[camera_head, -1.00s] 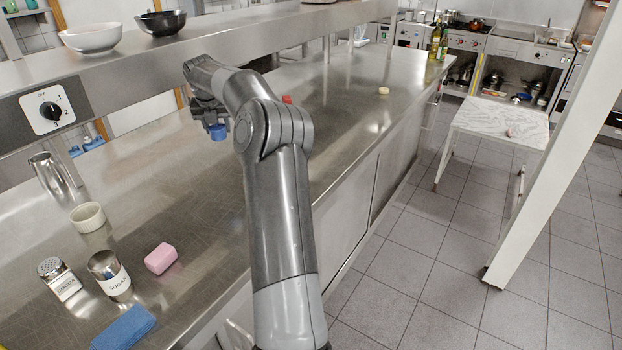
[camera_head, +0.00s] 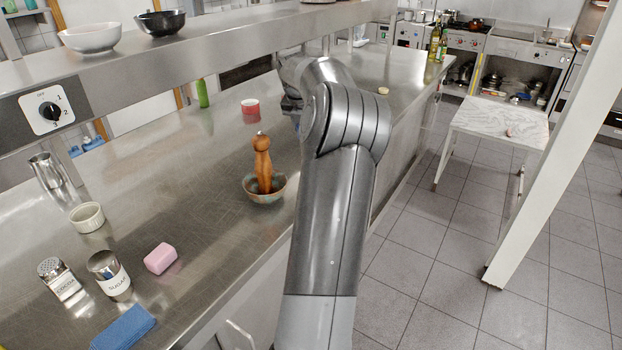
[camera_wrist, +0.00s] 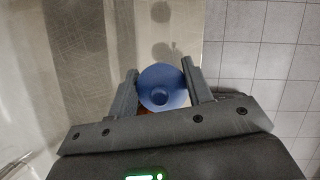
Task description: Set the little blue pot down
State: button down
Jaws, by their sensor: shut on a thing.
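The little blue pot (camera_wrist: 162,85) is between the two fingers of my gripper (camera_wrist: 160,80) in the wrist view, and the gripper is shut on it. It is held above the steel counter (camera_wrist: 220,20) near the counter's edge, with the tiled floor to the right. In the head view my gripper (camera_head: 291,104) is mostly hidden behind my arm. I cannot make out the pot clearly there.
A wooden pepper mill (camera_head: 263,163) stands in a bowl (camera_head: 279,190) near the counter's front edge. A red-and-white ramekin (camera_head: 250,106) and a green bottle (camera_head: 202,93) stand farther back. A pink soap (camera_head: 160,258) lies front left. Bare counter (camera_head: 170,170) lies left of the bowl.

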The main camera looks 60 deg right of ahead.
jog(key=s+d+m+g, duration=0.1)
jog(key=s+d+m, duration=0.2)
jog(key=s, duration=0.9)
jog(key=w+f, duration=0.5)
jog(key=f, duration=0.1)
jog(key=w+f, duration=0.6)
jog(key=shift+w+a+f, duration=0.15)
jog(key=shift+w+a, duration=0.05)
jog(key=shift+w, duration=0.1)
jog(key=shift+f, duration=1.95)
jog(key=shift+f, duration=0.15)
jog(key=c, duration=0.7)
grip_release()
